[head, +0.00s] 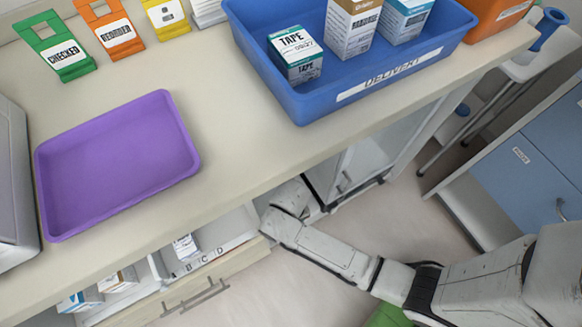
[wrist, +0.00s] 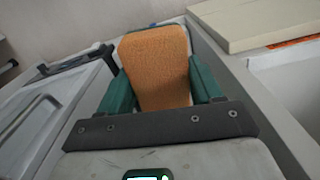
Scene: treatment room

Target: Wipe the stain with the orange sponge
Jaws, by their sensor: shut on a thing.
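The orange sponge (wrist: 157,70) is in the wrist view, upright between the two green fingers of my gripper (wrist: 160,85), which is shut on it. Its broad orange face is turned to the wrist camera, and a pale edge shows along its top and right side. In the head view my arm reaches below the counter's front edge, and the gripper and sponge are hidden there. I see no stain in either view.
The counter (head: 225,130) holds an empty purple tray (head: 60,222), a blue delivery bin (head: 290,102) with boxes, and coloured tags. Below it, an open drawer (head: 225,245) holds small boxes. A blue-fronted cabinet (head: 525,165) stands at right.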

